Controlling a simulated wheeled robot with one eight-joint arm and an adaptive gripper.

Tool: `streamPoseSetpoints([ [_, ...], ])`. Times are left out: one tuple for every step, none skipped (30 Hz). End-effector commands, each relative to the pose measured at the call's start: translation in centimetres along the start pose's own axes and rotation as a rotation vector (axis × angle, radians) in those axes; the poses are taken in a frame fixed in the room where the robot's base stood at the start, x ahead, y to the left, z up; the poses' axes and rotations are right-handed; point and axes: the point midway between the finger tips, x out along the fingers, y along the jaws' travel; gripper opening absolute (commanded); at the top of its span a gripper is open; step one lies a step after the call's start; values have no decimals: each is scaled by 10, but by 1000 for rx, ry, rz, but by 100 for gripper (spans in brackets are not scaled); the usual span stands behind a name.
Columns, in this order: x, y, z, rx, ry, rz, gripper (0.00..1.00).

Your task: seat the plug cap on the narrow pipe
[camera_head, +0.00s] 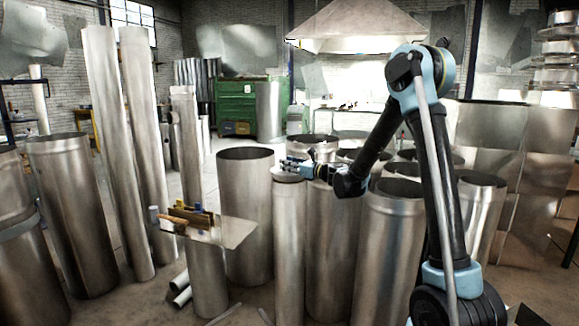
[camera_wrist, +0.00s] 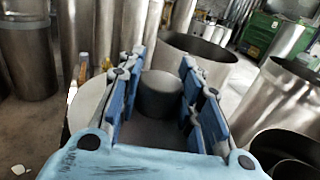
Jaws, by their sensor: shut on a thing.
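The plug cap (camera_head: 287,178) is a pale grey metal disc at the top of the narrow pipe (camera_head: 289,235), an upright shiny cylinder left of my arm. The cap looks level and lined up over the pipe. I cannot tell whether it is fully down, as the disc hides the pipe mouth.
A wide open pipe (camera_head: 245,215) stands close left of the narrow pipe. Several open pipes, including one in front (camera_head: 387,250), crowd the right side. A small board with tools (camera_head: 225,231) sits at the front left. A green cabinet (camera_head: 236,105) stands at the back.

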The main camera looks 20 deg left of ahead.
Motion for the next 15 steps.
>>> streamPoseSetpoints([
  [0,0,-1,0,0,0,0],
  [0,0,-2,0,0,0,0],
  [0,0,-2,0,0,0,0],
  [0,0,-3,0,0,0,0],
  [0,0,-4,0,0,0,0],
  [0,0,-4,0,0,0,0],
  [0,0,-5,0,0,0,0],
  [0,0,-6,0,0,0,0],
  [0,0,-6,0,0,0,0],
  [0,0,-7,0,0,0,0],
  [0,0,-8,0,0,0,0],
  [0,0,-8,0,0,0,0],
  [0,0,-9,0,0,0,0],
  [0,0,-10,0,0,0,0],
  [0,0,-10,0,0,0,0],
])
